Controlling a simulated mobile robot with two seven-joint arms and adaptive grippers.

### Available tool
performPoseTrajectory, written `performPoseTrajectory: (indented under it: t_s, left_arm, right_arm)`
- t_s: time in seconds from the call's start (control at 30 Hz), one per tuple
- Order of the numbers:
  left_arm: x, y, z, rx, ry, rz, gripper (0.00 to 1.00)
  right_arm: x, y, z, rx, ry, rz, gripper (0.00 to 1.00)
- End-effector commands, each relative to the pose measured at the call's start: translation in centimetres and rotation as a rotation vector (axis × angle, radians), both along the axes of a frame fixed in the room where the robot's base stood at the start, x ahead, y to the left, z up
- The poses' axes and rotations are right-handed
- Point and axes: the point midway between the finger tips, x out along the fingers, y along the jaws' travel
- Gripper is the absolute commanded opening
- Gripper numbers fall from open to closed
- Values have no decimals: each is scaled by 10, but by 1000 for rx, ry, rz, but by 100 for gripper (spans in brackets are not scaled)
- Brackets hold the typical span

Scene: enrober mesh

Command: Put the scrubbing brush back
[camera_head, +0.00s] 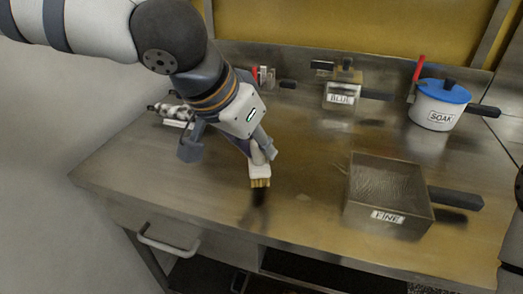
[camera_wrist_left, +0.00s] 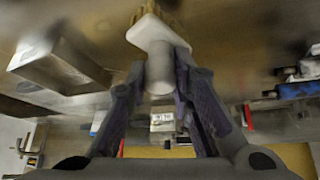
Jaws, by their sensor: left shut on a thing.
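The scrubbing brush (camera_head: 260,172) has a pale handle, a white head and tan bristles. It hangs bristles down above the bare front-middle of the steel counter, with a dark shadow below it. My left gripper (camera_head: 257,150) is shut around its handle. In the left wrist view the left gripper (camera_wrist_left: 160,74) has a finger on each side of the handle, and the brush's white head (camera_wrist_left: 157,32) lies beyond the fingertips. The bristles are partly cut off there. My right gripper is not seen.
A mesh basket labelled FINE (camera_head: 385,222) stands right of the brush. A blue-lidded SOAK pot (camera_head: 440,104) and a BLUE container (camera_head: 341,96) stand at the back. A red-handled item (camera_head: 263,76) is behind my left arm. The counter (camera_head: 300,205) is clear around the brush.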

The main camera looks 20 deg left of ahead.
Motion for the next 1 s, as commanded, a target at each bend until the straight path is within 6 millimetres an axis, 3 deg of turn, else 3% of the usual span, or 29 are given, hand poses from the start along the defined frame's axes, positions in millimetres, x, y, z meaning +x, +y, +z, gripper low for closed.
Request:
performPoseTrajectory:
  t_s: [0.13,0.5,0.53,0.6,0.9,1.0]
  left_arm:
    - [-2,-1,-23,2,3,-5,0]
    - [-3,-1,-28,0,3,-4,0]
    - [-3,-1,-28,0,2,-4,26]
    - [-2,-1,-28,-1,2,-3,42]
    - [-2,-1,-27,-1,2,-3,42]
    - [-4,0,-19,0,-1,-2,42]
  right_arm:
    - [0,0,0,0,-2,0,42]
    - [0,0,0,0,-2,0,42]
    - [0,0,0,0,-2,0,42]
    - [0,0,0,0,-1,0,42]
    - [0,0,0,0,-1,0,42]
    - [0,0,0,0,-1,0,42]
